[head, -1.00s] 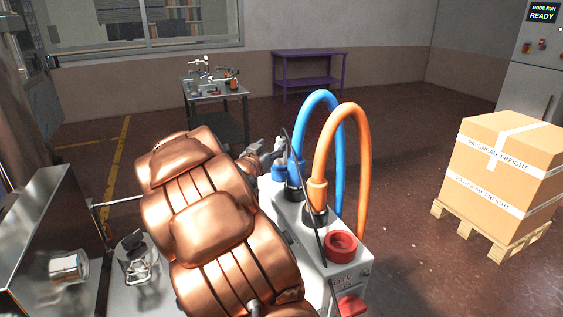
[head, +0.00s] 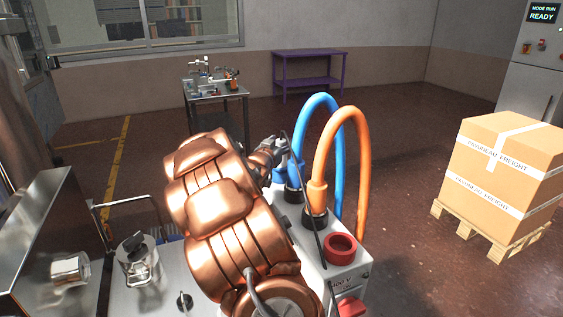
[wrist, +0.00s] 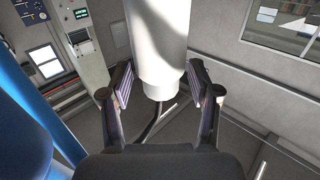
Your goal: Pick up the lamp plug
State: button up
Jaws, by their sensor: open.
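My gripper (head: 277,150) shows small in the head view, beyond my copper arm and beside the blue connector (head: 290,172) on the white box. In the wrist view my gripper (wrist: 160,92) is open, its two fingers apart. A white cylinder (wrist: 160,45) stands between or just beyond the fingers, and a dark cable (wrist: 152,125) runs below its end. I cannot tell whether this cylinder is the lamp plug. No lamp plug can be made out for certain in the head view, where my arm hides part of the bench.
A blue hose (head: 337,130) and an orange hose (head: 364,170) arch up close to my gripper. A blue surface (wrist: 20,125) fills the wrist view's left edge. A red ring (head: 341,246) sits on the box. A carton (head: 508,165) stands on a pallet at right.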

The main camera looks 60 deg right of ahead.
grip_shut()
dwell(0.4)
